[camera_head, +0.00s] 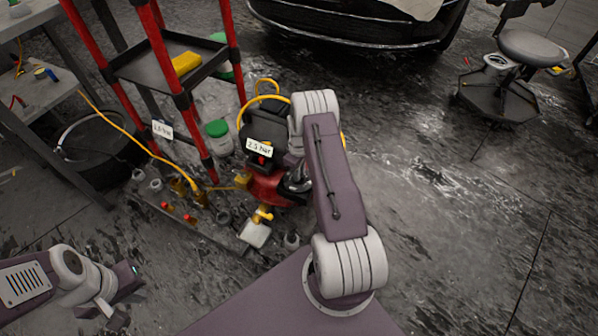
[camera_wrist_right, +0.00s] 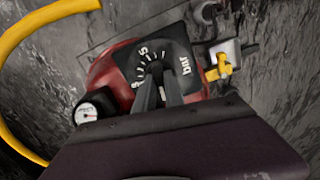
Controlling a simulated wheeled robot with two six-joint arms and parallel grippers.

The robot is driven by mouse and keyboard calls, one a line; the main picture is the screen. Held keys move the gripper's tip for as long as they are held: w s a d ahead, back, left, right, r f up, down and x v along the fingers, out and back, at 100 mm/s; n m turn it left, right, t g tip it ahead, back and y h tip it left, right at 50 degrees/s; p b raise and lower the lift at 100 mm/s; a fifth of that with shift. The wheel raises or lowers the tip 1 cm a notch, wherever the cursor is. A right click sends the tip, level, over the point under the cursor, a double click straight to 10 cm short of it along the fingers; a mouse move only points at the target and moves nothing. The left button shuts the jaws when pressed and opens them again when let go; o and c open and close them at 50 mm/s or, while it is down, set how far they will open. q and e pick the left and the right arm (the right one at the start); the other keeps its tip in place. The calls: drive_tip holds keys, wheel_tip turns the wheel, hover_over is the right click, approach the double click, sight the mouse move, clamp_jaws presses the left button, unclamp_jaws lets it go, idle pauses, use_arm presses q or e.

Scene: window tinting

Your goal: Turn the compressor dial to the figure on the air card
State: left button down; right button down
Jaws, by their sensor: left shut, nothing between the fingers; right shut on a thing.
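The red compressor (camera_head: 268,188) stands on the floor, with a white card (camera_head: 259,147) reading about "2.5 bar" on its dark top. In the right wrist view its black dial plate (camera_wrist_right: 183,57) shows white ticks, figures and "bar"; the pointer's exact setting cannot be read. My right gripper (camera_wrist_right: 157,82) is shut on the dial knob, which the fingers mostly hide. In the head view my right arm hides part of the compressor. My left gripper (camera_head: 108,312) is shut and empty at the lower left, away from the compressor.
A round gauge (camera_wrist_right: 88,113) and a yellow valve (camera_wrist_right: 220,67) flank the dial. A second small card (camera_head: 162,129) hangs by the red-posted shelf (camera_head: 150,65); its writing is too small to read surely. Bottles and a yellow hose crowd the left.

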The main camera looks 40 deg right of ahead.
idle(0.3)
drive_tip(key=c, duration=1.4)
unclamp_jaws()
drive_tip(key=shift+c, duration=0.2)
wheel_tip(320, 180, up, 9)
drive_tip(key=p, duration=0.4)
